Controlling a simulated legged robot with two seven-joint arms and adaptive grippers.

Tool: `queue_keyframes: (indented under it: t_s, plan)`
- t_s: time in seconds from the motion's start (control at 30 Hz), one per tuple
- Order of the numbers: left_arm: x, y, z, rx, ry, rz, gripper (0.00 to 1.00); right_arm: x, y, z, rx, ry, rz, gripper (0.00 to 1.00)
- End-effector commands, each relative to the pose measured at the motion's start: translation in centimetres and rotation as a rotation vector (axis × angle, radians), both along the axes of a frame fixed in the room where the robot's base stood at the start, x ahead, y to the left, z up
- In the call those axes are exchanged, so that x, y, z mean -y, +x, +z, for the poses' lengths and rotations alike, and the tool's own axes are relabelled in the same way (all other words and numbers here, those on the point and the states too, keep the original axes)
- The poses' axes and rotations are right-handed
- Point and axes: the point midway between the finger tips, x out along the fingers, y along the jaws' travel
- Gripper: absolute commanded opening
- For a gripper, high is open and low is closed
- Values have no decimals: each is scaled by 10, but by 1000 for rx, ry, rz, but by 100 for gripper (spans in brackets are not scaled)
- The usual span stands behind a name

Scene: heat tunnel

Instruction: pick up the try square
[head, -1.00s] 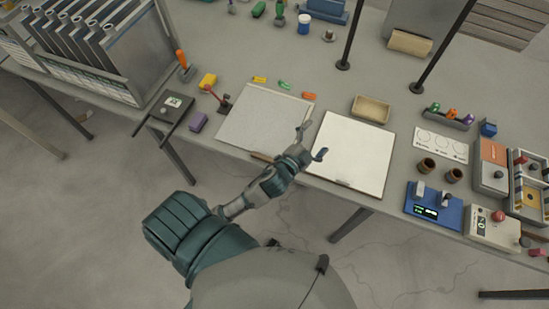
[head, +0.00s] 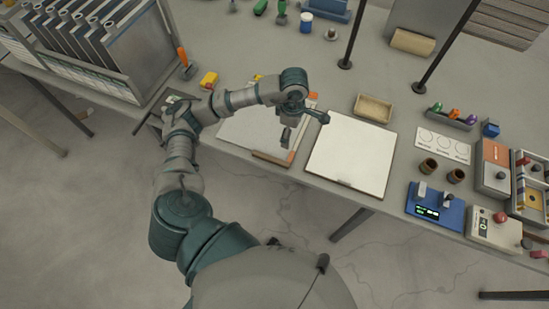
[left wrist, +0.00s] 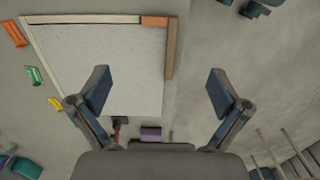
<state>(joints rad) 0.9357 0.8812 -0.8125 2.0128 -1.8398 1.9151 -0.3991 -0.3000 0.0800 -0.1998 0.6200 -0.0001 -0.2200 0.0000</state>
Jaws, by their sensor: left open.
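The try square is most likely the L shape at the corner of the grey speckled board (head: 240,130). In the left wrist view a brown bar (left wrist: 171,52) lies along one board edge. It meets an orange piece (left wrist: 155,21) at the corner, and a thin pale strip (left wrist: 80,19) runs from there along the adjoining edge. In the head view the brown bar (head: 272,158) lies at the board's front edge. My left gripper (head: 305,127) is open and empty above the board's right side, fingers pointing down. It also shows in the left wrist view (left wrist: 158,86), with the bar beyond the fingertips.
A white board (head: 350,155) and a tan tray (head: 374,108) are to the right. Orange, green and yellow small pieces (left wrist: 35,76) lie beside the grey board. A purple block (left wrist: 150,133) is near its other side. Dark posts (head: 440,55) rise from the bench at the back.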

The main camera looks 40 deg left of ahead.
Motion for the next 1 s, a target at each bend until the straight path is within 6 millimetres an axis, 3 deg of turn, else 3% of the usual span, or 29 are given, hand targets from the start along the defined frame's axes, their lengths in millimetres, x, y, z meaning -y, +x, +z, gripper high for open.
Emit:
queue_keyframes:
  t_s: [0.13, 0.5, 0.77, 1.0]
  plan:
    - [-6, 0, -17, -6, 27, 4, 100, -3, 1, 1, 0, 3, -1, 0]
    - [-4, -1, -100, -7, 22, 2, 100, -3, 1, 7, 2, 4, -1, 0]
    - [-4, 0, -124, -3, 20, 2, 100, 0, 2, 9, 2, 0, 0, 0]
    - [-4, -1, -160, -5, 19, 3, 100, 1, 3, 15, 3, -1, 1, 0]
